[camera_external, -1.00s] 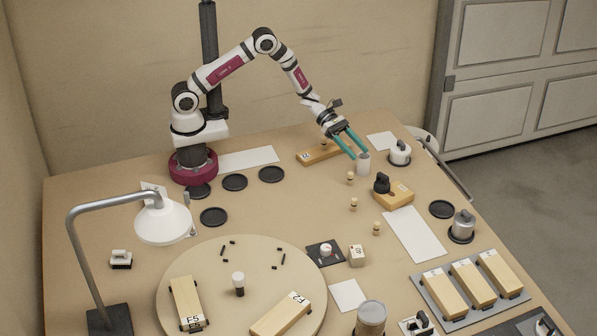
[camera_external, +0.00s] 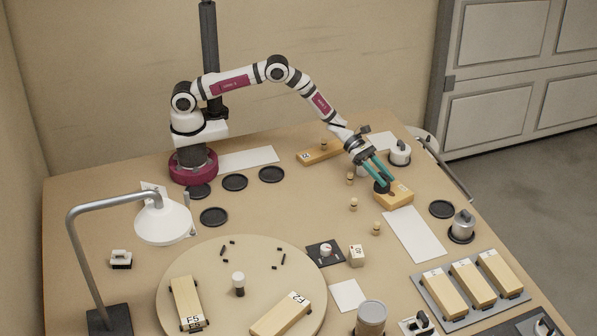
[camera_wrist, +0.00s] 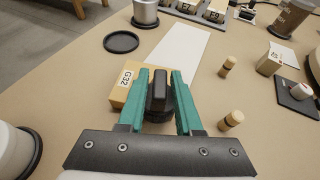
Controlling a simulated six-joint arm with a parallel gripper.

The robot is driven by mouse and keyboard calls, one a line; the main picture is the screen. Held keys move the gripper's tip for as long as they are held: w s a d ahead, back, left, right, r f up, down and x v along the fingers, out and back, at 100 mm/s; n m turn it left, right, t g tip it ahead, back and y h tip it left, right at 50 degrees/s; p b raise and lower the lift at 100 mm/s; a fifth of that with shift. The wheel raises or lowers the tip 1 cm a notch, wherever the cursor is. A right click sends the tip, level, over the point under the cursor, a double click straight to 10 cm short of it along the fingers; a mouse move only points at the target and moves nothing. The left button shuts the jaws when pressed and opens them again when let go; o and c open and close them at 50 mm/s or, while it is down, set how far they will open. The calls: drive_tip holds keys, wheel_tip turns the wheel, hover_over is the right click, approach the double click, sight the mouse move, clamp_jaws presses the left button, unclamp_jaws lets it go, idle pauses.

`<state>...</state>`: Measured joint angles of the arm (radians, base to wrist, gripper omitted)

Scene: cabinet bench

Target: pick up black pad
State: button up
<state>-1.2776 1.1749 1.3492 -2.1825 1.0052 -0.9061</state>
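A black knob-like piece (camera_external: 381,188) stands on a light wooden block (camera_external: 400,195) at the right of the bench. I take it as the black pad. In the wrist view the black piece (camera_wrist: 158,92) is between my two teal fingers, and the block, labelled G32 (camera_wrist: 125,90), lies beneath and to the left. My gripper (camera_external: 383,181) points down at the piece from above. The fingers (camera_wrist: 159,74) are apart, one on each side of it; whether they touch it I cannot tell. The fingers partly hide the piece in the external view.
A lidded silver pot (camera_external: 399,154) stands close behind my gripper. Small wooden pegs (camera_external: 353,204) stand to the left of the block. A white sheet (camera_external: 415,234) lies in front of it, and a flat black disc (camera_external: 442,209) lies to its right.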

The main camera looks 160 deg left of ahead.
sight(383, 175)
clamp_jaws()
drive_tip(key=shift+r, duration=0.25)
wheel_tip(383, 175, up, 4)
drive_tip(key=shift+w+d, duration=0.15)
drive_tip(key=w+d+r, duration=0.5)
drive_tip(key=d+r, duration=0.2)
drive_tip(key=d, duration=0.3)
drive_tip(key=s+a+f, duration=0.1)
drive_tip(key=a+f, duration=0.1)
drive_tip(key=a, duration=0.1)
drive_tip(key=s+a+f, duration=0.2)
drive_tip(key=a, duration=0.1)
drive_tip(key=s+a+f, duration=0.2)
drive_tip(key=a+f, duration=0.1)
drive_tip(key=a, duration=0.1)
drive_tip(key=f, duration=0.4)
drive_tip(key=shift+s+a+f, duration=0.1)
drive_tip(key=shift+a, duration=0.1)
